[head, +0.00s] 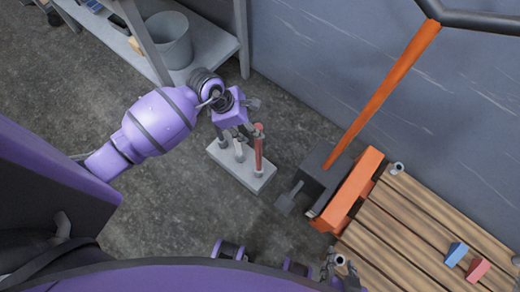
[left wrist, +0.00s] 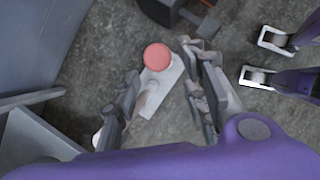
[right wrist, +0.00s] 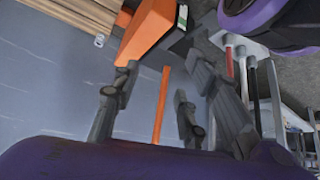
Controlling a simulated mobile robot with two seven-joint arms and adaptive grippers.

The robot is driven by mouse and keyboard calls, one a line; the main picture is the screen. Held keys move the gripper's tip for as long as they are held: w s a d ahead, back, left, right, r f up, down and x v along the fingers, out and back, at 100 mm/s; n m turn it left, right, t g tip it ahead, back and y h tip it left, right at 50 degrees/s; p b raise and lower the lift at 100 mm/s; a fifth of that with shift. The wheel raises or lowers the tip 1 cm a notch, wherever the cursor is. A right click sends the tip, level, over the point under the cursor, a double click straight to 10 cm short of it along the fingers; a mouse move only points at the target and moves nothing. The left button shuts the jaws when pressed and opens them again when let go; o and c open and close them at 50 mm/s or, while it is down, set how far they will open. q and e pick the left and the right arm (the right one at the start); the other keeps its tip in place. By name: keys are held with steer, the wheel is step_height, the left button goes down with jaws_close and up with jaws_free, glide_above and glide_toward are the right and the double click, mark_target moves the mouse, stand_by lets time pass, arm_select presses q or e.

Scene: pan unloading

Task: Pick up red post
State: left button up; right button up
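The red post (head: 259,150) stands upright at the right end of a pale grey base (head: 225,160) on the floor. In the left wrist view its round red top (left wrist: 157,57) shows close up, between and just beyond my left fingertips. My left gripper (head: 240,120) is open above the base, beside the post's top; it also shows in the left wrist view (left wrist: 162,72). Nothing is between its fingers. My right gripper (head: 341,268) is low in the head view, away from the post. Its fingers are spread and empty in the right wrist view (right wrist: 160,75).
Other grey posts (head: 239,150) stand on the same base. An orange-and-dark machine (head: 350,190) with a long orange bar (head: 385,90) is to the right, against a slatted wooden pallet (head: 410,225). A shelf (head: 205,65) with a grey bucket (head: 168,42) is behind.

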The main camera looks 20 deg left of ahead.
arm_select(q)
steer(key=x, duration=0.6)
steer(key=shift+w+d, duration=0.15)
steer(key=shift+d, duration=0.05)
jaws_close()
arm_select(e)
steer(key=shift+s+f, duration=0.4)
steer(key=shift+s, duration=0.3)
